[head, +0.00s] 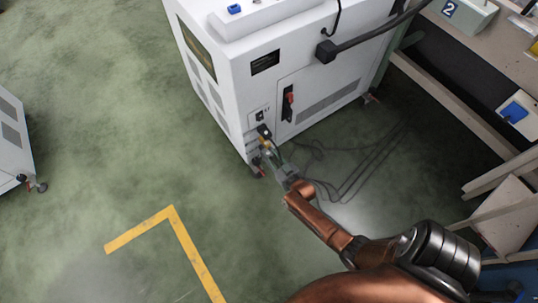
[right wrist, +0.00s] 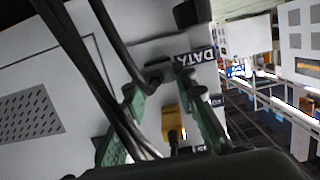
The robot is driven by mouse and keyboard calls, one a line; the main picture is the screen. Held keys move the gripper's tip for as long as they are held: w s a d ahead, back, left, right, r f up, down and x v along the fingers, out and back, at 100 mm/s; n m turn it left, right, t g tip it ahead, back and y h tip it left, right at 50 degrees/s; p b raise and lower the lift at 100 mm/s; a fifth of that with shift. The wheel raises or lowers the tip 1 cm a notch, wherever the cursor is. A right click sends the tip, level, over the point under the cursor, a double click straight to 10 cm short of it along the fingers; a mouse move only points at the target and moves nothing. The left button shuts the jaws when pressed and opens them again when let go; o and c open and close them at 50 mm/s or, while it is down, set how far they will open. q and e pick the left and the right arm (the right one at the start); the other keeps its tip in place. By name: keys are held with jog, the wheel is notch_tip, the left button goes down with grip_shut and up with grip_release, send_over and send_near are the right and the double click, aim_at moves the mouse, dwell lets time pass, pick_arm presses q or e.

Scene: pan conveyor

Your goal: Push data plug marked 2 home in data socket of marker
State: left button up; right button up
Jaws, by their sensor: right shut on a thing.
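A white cabinet (head: 290,70) stands on the floor, with a small socket panel low on its near corner. In the right wrist view a blue DATA label (right wrist: 196,57) reads upside down on its face. My right gripper (head: 268,153) is at that panel. In the right wrist view its green-padded fingers (right wrist: 168,112) are on either side of a yellow-orange plug (right wrist: 173,122), which it holds. The same yellow shows small in the head view. The plug's front end and the socket opening are hidden, so its seating cannot be told. No number is readable on the plug. My left gripper is not in view.
Black cables (right wrist: 85,75) run close beside the fingers. More cables (head: 350,165) lie on the floor right of the cabinet. A box marked 2 (head: 464,14) sits on a bench at upper right. Open floor with a yellow line (head: 172,212) lies to the left.

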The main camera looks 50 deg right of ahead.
jog(key=shift+w+d, duration=0.1)
jog(key=shift+w, duration=0.4)
jog(key=o, duration=1.2)
jog(key=shift+o, duration=0.2)
jog(key=shift+s, duration=0.5)
jog(key=v, duration=1.1)
